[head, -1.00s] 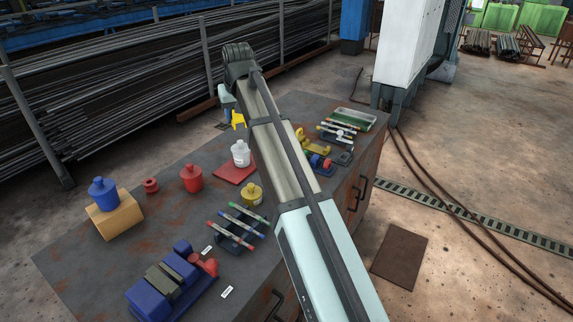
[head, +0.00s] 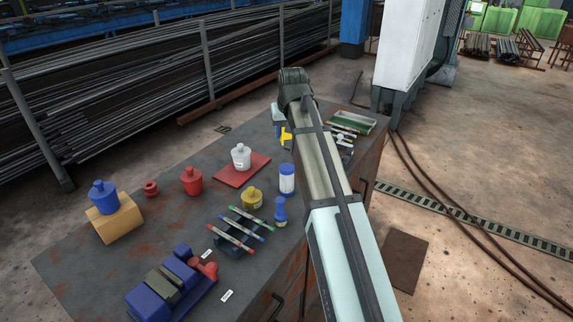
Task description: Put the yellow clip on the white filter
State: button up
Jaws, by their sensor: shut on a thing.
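My gripper (head: 285,133) is above the far part of the table, left of my arm. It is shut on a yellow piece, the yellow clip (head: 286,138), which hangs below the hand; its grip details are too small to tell. A white pot-shaped thing (head: 240,157), perhaps the white filter, stands upright on a red plate (head: 253,172) to the left of and nearer than the gripper. A white cylinder with blue ends (head: 287,179) stands upright nearer, beside my arm. I cannot tell for sure which is the filter. The clip is apart from both.
A yellow pot (head: 252,198), a red pot (head: 192,181) and a rack of coloured sticks (head: 240,230) stand on the dark table. A small blue piece (head: 280,212) is by my arm. A green tray (head: 353,122) lies far right. My arm hides part of the table.

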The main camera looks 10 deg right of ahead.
aim_at(286, 165)
jog(key=shift+f, duration=4.85)
jog(key=shift+f, duration=0.1)
jog(key=o, duration=1)
jog(key=v, duration=1.2)
